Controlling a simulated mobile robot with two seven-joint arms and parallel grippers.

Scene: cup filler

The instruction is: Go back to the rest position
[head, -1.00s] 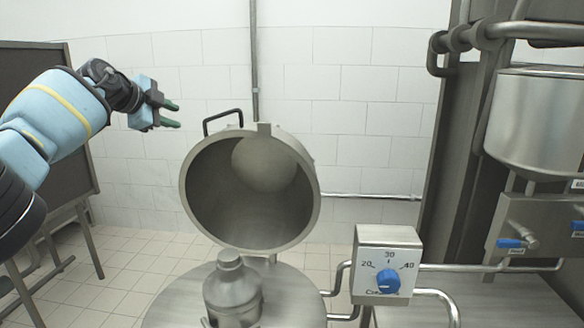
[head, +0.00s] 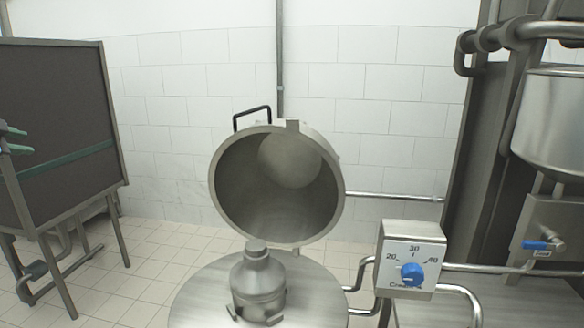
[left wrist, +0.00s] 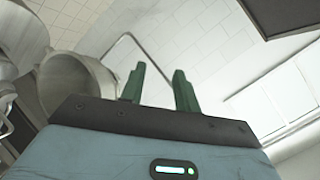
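My left gripper (head: 14,140) shows only at the left edge of the head view, with its green fingertips in front of the dark board. In the left wrist view its two green fingers (left wrist: 159,88) stand apart with nothing between them, so it is open and empty. It is well clear of the round steel vessel (head: 336,200), whose open mouth faces me. My right gripper is in neither view.
A steel cap-like part (head: 258,280) sits on a round steel top (head: 200,290). A control box (head: 411,258) with a blue knob stands to the right. A dark board on legs (head: 60,110) stands at the left. A steel tank (head: 550,120) is at the right.

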